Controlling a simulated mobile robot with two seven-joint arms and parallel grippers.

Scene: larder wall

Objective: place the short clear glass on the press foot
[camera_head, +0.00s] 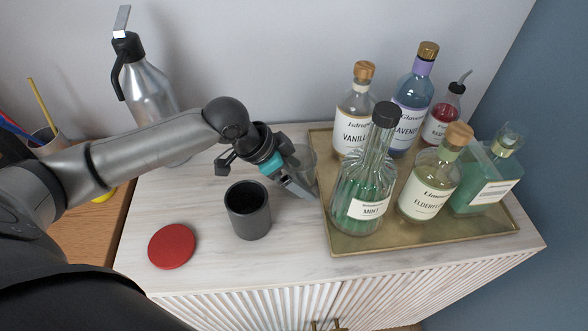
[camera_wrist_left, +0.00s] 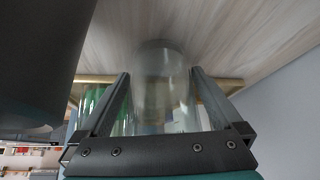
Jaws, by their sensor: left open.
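The short clear glass (camera_head: 301,158) stands on the pale wooden cabinet top, just left of the brass tray and partly hidden by my left gripper. My left gripper (camera_head: 305,180) is open at the glass. In the left wrist view the glass (camera_wrist_left: 162,85) is between its two spread fingers (camera_wrist_left: 161,76), with one finger on each side. I cannot tell whether either finger touches it. No thing in view is clearly the press foot; a flat round red disc (camera_head: 172,246) lies at the front left of the top. My right gripper is not in view.
A dark grey cup (camera_head: 248,210) stands just in front of my left gripper. The brass tray (camera_head: 345,244) holds several bottles, with the mint bottle (camera_head: 364,180) nearest. A steel siphon bottle (camera_head: 148,85) stands behind my left arm. The top is clear around the red disc.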

